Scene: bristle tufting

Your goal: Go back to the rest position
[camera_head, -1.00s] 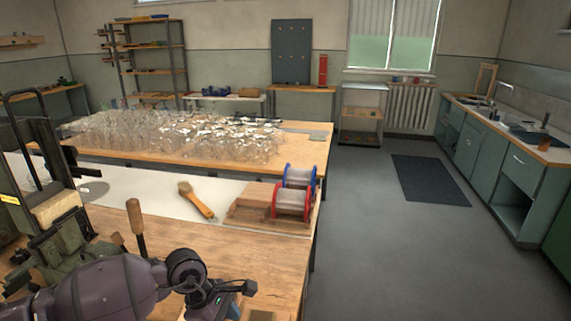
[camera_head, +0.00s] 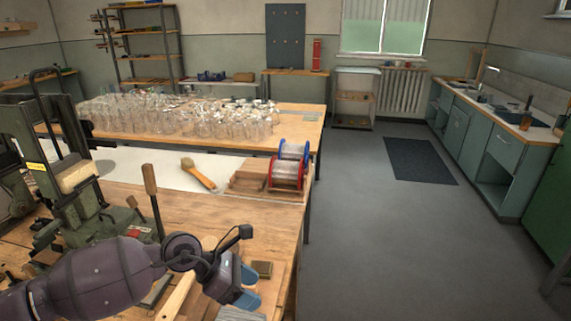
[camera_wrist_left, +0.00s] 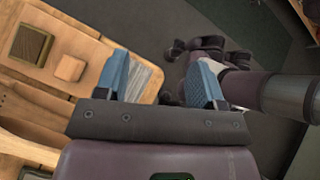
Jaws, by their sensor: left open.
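My left gripper (camera_head: 250,287) is at the lower middle of the head view, over the near right part of the wooden bench (camera_head: 215,212). Its blue fingers are apart and nothing is between them. In the left wrist view the left gripper (camera_wrist_left: 160,85) is also open and empty. A dark-topped small block (camera_wrist_left: 31,44) and a plain wooden block (camera_wrist_left: 70,68) lie on the bench left of its fingers. Another arm of mine shows beyond the fingers there; the right gripper cannot be made out.
A brush (camera_head: 198,174) and a wooden stand with red and blue spools (camera_head: 285,172) are on the bench. A green machine (camera_head: 65,165) stands at left. Many glass jars (camera_head: 190,115) crowd the table behind.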

